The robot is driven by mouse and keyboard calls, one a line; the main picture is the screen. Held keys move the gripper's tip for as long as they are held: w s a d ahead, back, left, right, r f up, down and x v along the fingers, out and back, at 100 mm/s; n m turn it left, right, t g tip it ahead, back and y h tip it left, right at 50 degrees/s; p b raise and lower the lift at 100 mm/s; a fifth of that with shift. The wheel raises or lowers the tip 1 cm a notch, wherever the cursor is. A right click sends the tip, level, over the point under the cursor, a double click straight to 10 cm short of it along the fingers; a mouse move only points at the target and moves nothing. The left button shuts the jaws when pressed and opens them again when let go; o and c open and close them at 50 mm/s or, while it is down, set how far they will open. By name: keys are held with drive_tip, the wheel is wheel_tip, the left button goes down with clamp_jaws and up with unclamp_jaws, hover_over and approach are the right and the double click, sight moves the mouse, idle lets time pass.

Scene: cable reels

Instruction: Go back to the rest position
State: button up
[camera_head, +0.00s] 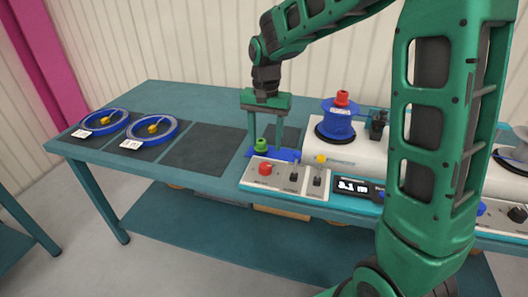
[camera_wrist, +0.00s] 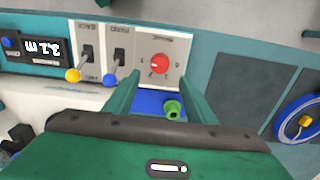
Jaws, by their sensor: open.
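In the wrist view the green piece (camera_wrist: 173,109) shows between the fingers, nearer the right one, with a gap to the left one. I cannot tell whether a finger touches it. The gripper holds nothing that I can see.
The teal table (camera_head: 175,95) carries two blue rings (camera_head: 103,121) on dark mats at left; an empty dark mat (camera_head: 205,150) lies beside them.

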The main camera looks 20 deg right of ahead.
drive_tip(key=shift+r, duration=0.9)
drive_tip(key=s+d+r, duration=0.3)
drive_tip(key=s+d, duration=0.9)
drive_tip(key=s, duration=0.2)
drive_tip(key=s+d+f, duration=0.1)
drive_tip(key=s+d, duration=0.1)
drive_tip(key=s, duration=0.6)
drive_tip(key=s+d+f+n, duration=0.1)
drive_tip(key=s+d+f, duration=0.1)
drive_tip(key=s, duration=0.7)
drive_tip(key=shift+s+d, duration=0.3)
drive_tip(key=shift+d, duration=0.25)
drive_tip(key=shift+f, duration=0.1)
